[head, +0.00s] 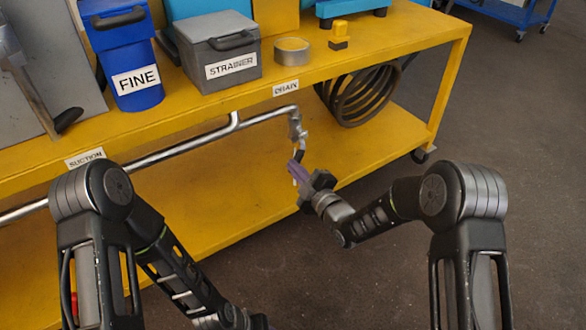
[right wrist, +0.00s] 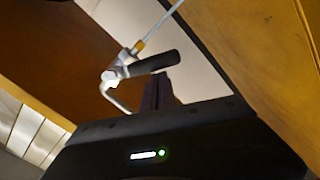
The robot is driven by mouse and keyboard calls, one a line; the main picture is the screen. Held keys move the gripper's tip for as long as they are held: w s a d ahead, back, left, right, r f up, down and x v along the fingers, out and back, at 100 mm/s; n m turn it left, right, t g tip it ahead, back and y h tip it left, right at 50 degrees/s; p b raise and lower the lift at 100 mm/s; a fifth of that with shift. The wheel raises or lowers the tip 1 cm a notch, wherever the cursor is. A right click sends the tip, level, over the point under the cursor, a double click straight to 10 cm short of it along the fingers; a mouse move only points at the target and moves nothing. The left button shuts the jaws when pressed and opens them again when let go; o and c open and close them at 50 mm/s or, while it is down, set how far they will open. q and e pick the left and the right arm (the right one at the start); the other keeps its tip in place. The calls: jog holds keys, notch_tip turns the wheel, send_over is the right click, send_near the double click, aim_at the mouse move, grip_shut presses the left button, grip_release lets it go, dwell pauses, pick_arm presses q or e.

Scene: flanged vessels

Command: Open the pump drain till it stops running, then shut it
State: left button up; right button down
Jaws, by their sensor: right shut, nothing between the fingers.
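The drain valve (head: 296,128) hangs at the right end of a grey metal pipe (head: 190,149), under the "DRAIN" label (head: 286,88). Its black lever handle (head: 300,154) points down in the head view. The right wrist view shows the valve body (right wrist: 117,72), the black handle (right wrist: 152,64) and a bent metal pipe end (right wrist: 112,98). My right gripper (head: 297,171) is shut and empty, its purple fingers (right wrist: 158,92) close to the handle's free end. I cannot tell whether they touch it. No running liquid is discernible. My left gripper is out of view; its forearm shows at lower left.
The yellow bench (head: 380,50) has a lower shelf (head: 240,190) beneath the pipe. On top stand a blue "FINE" bin (head: 125,50), a grey "STRAINER" box (head: 220,50) and a round tin (head: 292,50). A coiled hose (head: 355,95) hangs right of the valve. Floor at right is clear.

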jog(key=shift+w+d+f+n, duration=0.4)
jog(key=shift+d+f+n, duration=0.15)
jog(key=shift+n, duration=0.25)
jog(key=shift+w+d+f+n, duration=0.4)
jog(key=shift+d+n, duration=0.2)
jog(key=shift+n, duration=0.2)
jog(key=p+v, duration=0.2)
jog(key=v, duration=0.5)
jog(key=shift+s+d+p, duration=0.2)
jog(key=shift+s+p, duration=0.15)
jog(key=shift+p, duration=0.05)
dwell(0.5)
